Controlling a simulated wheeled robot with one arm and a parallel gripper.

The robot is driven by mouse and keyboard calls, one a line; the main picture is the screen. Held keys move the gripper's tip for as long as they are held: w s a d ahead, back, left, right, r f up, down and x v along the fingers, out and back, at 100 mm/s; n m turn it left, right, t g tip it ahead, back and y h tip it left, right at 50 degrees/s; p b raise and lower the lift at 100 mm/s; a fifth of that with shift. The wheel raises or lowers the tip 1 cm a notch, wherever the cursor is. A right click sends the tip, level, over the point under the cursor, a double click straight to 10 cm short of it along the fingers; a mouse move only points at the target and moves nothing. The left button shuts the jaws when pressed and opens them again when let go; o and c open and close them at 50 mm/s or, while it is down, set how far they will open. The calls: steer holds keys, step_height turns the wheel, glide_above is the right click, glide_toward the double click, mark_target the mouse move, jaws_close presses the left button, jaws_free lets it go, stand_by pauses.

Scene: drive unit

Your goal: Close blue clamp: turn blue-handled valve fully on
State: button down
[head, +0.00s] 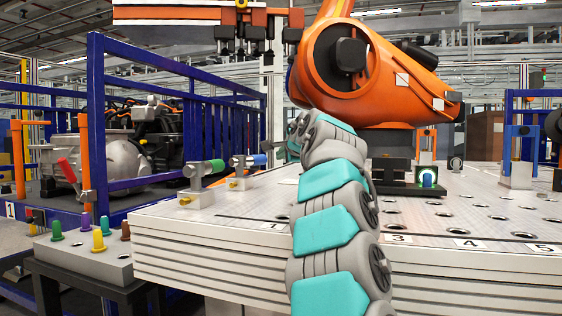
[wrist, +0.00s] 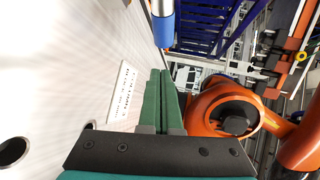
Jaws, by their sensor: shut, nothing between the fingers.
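The blue-handled valve (head: 252,160) stands on the left part of the pale table, its blue handle roughly level and pointing right toward my arm. The blue handle (wrist: 163,31) also shows at the top of the wrist view, cut off by the edge. My gripper (wrist: 160,72) has its green fingers together with nothing between them. The fingertips point toward the handle, and a gap shows between them in the picture. In the head view my gripper is mostly hidden behind my arm.
A green-handled valve (head: 204,172) stands left of the blue one. The perforated table (head: 240,205) has clear surface around it. A large orange robot arm (head: 365,75) stands behind. A blue fence (head: 140,120) is at left. A block with coloured pegs (head: 88,248) sits at the front left.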

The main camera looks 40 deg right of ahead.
steer(key=s+r+b, duration=0.2)
steer(key=s, duration=0.6)
steer(key=w+a+h, duration=0.2)
steer(key=w+a, duration=0.1)
steer(key=a, duration=0.2)
steer(key=m+g+h+p, duration=0.1)
steer(key=g+h+p, duration=0.1)
steer(key=p, duration=0.2)
glide_toward(261, 160)
steer(key=x, duration=0.5)
steer(key=shift+d+r, duration=0.1)
steer(key=shift+d, duration=0.3)
steer(key=shift+w, duration=0.35)
steer(key=shift+f, duration=0.25)
